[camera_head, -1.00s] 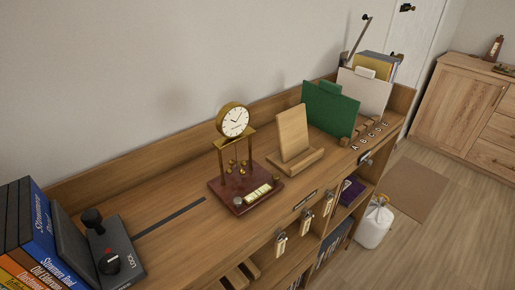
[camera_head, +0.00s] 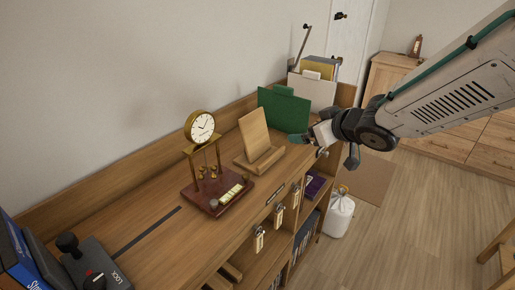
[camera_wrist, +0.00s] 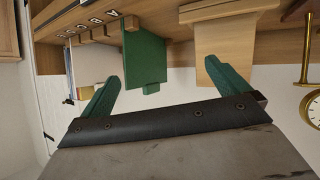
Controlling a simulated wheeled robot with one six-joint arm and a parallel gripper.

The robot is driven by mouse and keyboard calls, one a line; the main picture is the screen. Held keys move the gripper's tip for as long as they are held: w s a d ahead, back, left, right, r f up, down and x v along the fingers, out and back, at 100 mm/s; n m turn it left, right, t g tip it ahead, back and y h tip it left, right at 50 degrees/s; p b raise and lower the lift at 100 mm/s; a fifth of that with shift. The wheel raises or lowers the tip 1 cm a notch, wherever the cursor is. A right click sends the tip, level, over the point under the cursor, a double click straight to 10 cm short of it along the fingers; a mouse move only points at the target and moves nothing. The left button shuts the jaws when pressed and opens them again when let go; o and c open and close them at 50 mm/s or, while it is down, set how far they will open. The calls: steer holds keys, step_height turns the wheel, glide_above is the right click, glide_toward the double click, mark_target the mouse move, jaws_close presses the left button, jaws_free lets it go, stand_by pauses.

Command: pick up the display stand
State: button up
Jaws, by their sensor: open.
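The display stand (camera_head: 254,131) is a light wooden stand with a leaning back panel and a low base. It stands on the desk top between the gold clock and the green folder. In the wrist view, which looks upside down, the stand (camera_wrist: 224,40) is at upper right, partly behind a finger. My gripper (camera_head: 304,139) is at the desk's front edge, right of the stand and apart from it. In the wrist view my gripper (camera_wrist: 162,70) has its two green fingers spread, with nothing held between them.
A gold clock (camera_head: 201,128) on a dark red base stands left of the stand. A green folder (camera_head: 283,108) and a white file holder (camera_head: 313,92) stand behind it to the right. Padlocks (camera_head: 279,216) hang along the desk front.

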mark_target(258, 139)
steer(key=a+f+n+g+y, duration=0.1)
steer(key=a, duration=0.2)
steer(key=a+f+n+y, duration=0.1)
steer(key=a+y, duration=0.1)
steer(key=s+a+f+n+g+y, duration=0.1)
steer(key=a+y, duration=0.1)
steer(key=a, duration=0.1)
steer(key=shift+a+g, duration=0.3)
steer(key=shift+y, duration=0.3)
steer(key=x, duration=0.7)
steer(key=shift+w+a, duration=0.15)
steer(key=shift+w, duration=0.15)
steer(key=c, duration=0.7)
steer(key=shift+c, duration=0.5)
steer(key=shift+r, duration=0.1)
